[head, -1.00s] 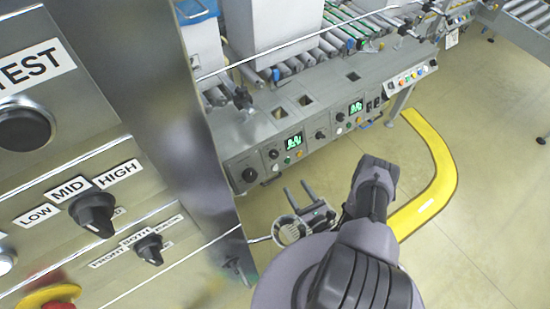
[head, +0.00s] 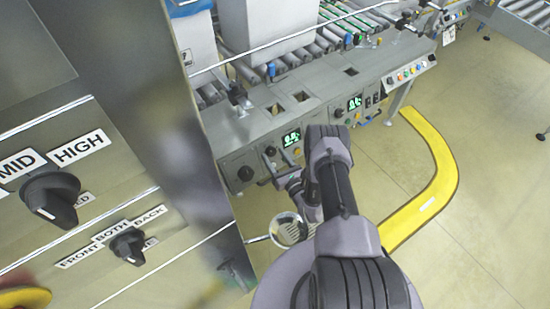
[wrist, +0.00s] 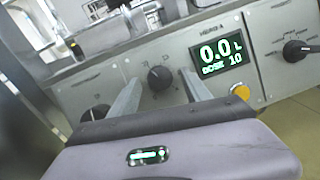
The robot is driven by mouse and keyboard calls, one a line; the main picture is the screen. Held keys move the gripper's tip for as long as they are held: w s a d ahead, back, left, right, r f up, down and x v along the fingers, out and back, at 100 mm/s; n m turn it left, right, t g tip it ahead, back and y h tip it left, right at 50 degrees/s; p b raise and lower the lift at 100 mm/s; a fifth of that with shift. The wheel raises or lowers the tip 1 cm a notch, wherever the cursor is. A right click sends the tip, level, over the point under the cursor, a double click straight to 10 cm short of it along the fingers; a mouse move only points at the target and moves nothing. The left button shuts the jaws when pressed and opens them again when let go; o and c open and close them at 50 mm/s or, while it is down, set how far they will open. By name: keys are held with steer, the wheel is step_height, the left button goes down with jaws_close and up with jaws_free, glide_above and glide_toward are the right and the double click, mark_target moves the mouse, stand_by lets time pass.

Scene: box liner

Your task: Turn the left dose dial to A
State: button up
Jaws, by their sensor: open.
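The left dose dial is a round black knob (wrist: 159,77) on the grey panel, left of a green-lit display (wrist: 221,59) reading 0.0 L and DOSE 10. Small marks ring the dial, too small to read, and I cannot tell which one it points at. The dial also shows in the head view (head: 270,151), left of the left display (head: 291,138). My gripper (wrist: 161,74) is open, its fingers either side of the dial in the wrist view. No contact is visible, and the depth gap is unclear. In the head view my arm partly hides the gripper.
Another black knob (wrist: 95,114) sits lower left of the dial. A yellow button (wrist: 240,92) is below the display, and a black selector (wrist: 297,48) is to the right. A metal cabinet with switches (head: 50,197) stands close on the left. Open floor (head: 490,190) lies right.

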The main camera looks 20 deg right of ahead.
steer(key=shift+c, duration=0.3)
jaws_close()
steer(key=shift+m+p, duration=0.3)
